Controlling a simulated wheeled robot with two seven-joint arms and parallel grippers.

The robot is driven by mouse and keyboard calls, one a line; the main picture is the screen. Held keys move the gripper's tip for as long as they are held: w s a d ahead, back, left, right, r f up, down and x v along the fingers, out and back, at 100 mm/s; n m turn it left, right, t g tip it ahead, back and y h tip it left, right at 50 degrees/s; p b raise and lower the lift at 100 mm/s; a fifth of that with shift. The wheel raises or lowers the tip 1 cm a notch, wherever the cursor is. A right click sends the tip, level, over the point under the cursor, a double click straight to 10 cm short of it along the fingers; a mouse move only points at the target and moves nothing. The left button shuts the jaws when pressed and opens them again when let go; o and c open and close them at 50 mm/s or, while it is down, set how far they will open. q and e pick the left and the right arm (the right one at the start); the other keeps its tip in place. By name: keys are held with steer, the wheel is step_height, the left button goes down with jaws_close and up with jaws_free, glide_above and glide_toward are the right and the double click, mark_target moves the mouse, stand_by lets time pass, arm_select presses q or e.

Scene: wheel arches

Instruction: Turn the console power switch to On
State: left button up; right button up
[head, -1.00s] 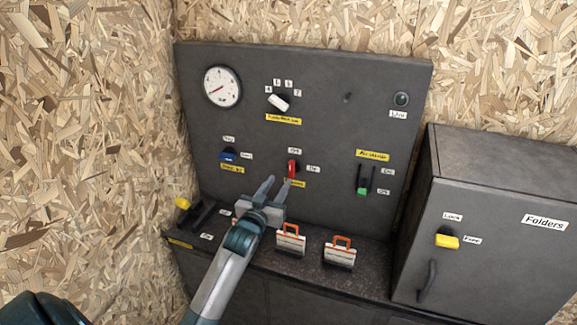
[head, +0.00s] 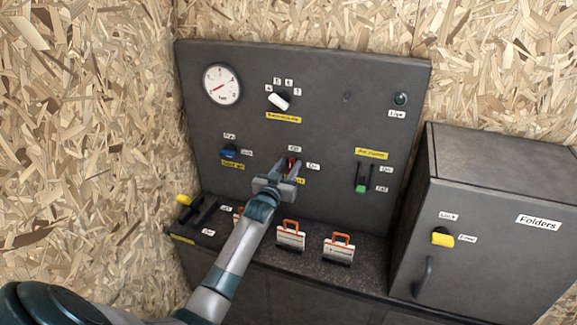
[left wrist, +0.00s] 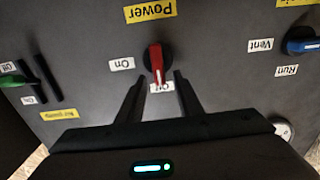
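The red console power switch (head: 291,162) is on the upright grey panel, its handle pointing at the upper "Off" label (head: 295,149). The "On" label (head: 313,167) is to its right. In the left wrist view, which is upside down, the red handle (left wrist: 156,64) points down at "Off", with the yellow "Power" label (left wrist: 150,11) above. My left gripper (head: 287,165) is at the switch, partly covering it and its yellow label. It is open, with fingertips (left wrist: 157,80) on either side of the handle's end; I cannot tell whether they touch it. My right gripper is not in view.
A blue knob (head: 229,152), a white selector (head: 279,101) and a green slider (head: 361,184) surround the switch. A yellow-handled lever (head: 184,200) is at left, a grey cabinet (head: 500,195) at right.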

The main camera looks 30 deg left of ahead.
arm_select(q)
jaws_close()
steer(key=shift+m, duration=0.4)
steer(key=shift+w+d+m, duration=0.1)
steer(key=shift+d+m, duration=0.2)
steer(key=shift+m, duration=0.8)
steer(key=f+m, duration=0.1)
steer(key=m, duration=0.4)
steer(key=d+m+b, duration=0.1)
steer(key=m, duration=0.4)
steer(key=d+f+m+b, duration=0.1)
steer(key=m, duration=0.4)
steer(key=shift+w+f, duration=0.2)
steer(key=shift+f, duration=0.15)
